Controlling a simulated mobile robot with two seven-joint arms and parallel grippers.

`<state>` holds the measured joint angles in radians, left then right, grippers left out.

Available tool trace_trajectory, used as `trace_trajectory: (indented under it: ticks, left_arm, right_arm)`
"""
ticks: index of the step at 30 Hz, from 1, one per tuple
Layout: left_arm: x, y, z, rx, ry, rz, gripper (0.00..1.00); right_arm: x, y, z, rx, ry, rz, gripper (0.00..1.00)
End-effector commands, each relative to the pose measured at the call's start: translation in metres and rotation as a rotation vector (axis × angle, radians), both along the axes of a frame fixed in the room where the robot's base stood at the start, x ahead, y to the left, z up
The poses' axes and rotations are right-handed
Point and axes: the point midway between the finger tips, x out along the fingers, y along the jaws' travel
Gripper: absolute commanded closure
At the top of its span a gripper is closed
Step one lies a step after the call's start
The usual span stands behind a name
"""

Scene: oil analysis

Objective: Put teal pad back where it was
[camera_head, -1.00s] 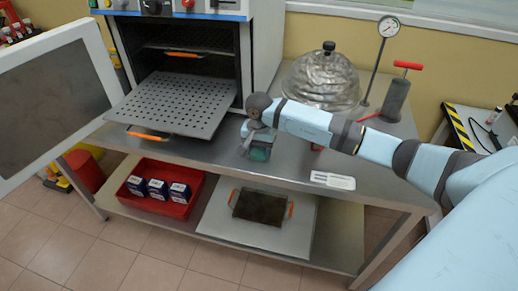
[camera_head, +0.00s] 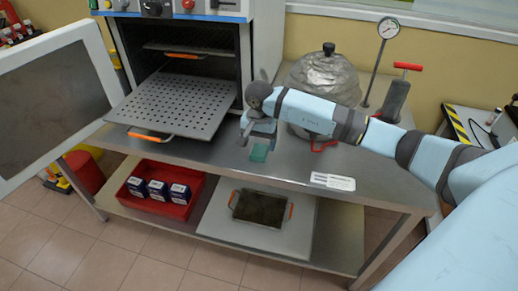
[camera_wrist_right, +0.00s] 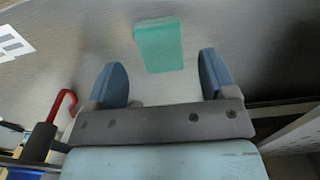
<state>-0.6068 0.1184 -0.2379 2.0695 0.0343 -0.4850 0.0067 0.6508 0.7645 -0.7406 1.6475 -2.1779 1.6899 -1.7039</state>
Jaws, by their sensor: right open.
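The teal pad (camera_head: 260,152) lies on the grey metal tabletop, near the middle of its front part. In the right wrist view the teal pad (camera_wrist_right: 160,45) lies flat just beyond the fingertips, apart from them. My right gripper (camera_head: 247,138) is above the table just behind the pad. In the wrist view my right gripper (camera_wrist_right: 165,82) has its two blue-grey fingers spread wide with nothing between them. My left gripper is not in view.
An oven with its door open holds a pulled-out perforated tray (camera_head: 178,102) to the left. A metal dome (camera_head: 325,75), a gauge (camera_head: 388,27) and a red-handled pump (camera_head: 397,95) stand behind my arm. A white label (camera_head: 333,181) lies at the front right. The lower shelf holds a red bin (camera_head: 190,208).

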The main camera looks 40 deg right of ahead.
Motion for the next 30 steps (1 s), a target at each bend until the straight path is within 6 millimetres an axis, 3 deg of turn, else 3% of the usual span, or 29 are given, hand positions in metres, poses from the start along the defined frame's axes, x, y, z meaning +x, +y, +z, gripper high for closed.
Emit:
trace_trajectory:
  ticks: [3,9,14,17,20,24,27,30]
  left_arm:
    - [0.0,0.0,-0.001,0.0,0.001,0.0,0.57]
    - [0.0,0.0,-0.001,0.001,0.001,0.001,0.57]
    - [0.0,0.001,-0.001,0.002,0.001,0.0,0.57]
    - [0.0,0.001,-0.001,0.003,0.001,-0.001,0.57]
    - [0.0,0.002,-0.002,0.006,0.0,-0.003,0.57]
    - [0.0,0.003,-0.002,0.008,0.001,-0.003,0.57]
    - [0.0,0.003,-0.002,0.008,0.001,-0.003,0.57]
    - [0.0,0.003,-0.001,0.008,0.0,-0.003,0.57]
  right_arm:
    - [0.001,-0.001,0.029,-0.003,-0.005,0.0,0.22]
    - [0.0,0.0,0.065,-0.002,-0.003,0.001,0.22]
    - [0.0,0.001,0.08,0.002,-0.001,0.0,0.22]
    - [-0.005,0.017,0.072,0.065,0.01,-0.009,0.22]
    - [-0.021,0.066,0.048,0.263,0.044,-0.058,0.22]
    - [-0.068,0.175,0.025,0.766,0.224,-0.297,0.22]
    - [-0.097,0.235,0.035,1.132,0.458,-0.582,0.22]
    - [-0.112,0.264,0.053,1.44,0.764,-0.93,0.22]
